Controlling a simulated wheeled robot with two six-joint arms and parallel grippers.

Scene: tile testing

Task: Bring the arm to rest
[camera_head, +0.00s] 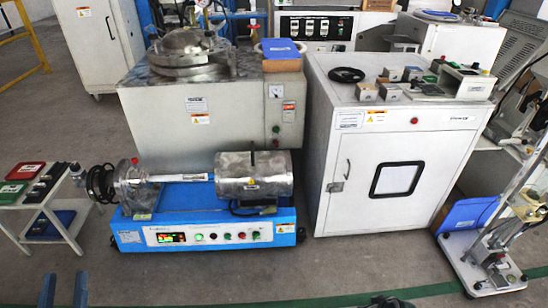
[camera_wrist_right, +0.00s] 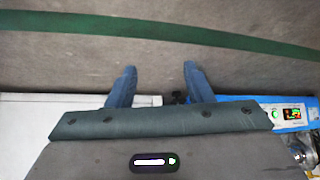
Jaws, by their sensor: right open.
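My left gripper (camera_head: 65,278) shows at the bottom left corner of the head view. Its two blue fingers are apart, with bare floor between them, so it is open and empty. My right gripper (camera_wrist_right: 159,68) shows in the right wrist view. Its two blue fingers are wide apart with nothing between them, above grey floor. In the head view only a small dark part shows at the bottom edge right of centre, and I cannot tell what it is. The rest of both arms is out of view.
A blue-based test machine (camera_head: 205,235) stands ahead. A white cabinet (camera_head: 330,170) is right of it, a small white rack (camera_head: 68,215) left. A metal stand (camera_head: 490,225) is far right. A green floor line (camera_head: 330,301) crosses the clear floor in front.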

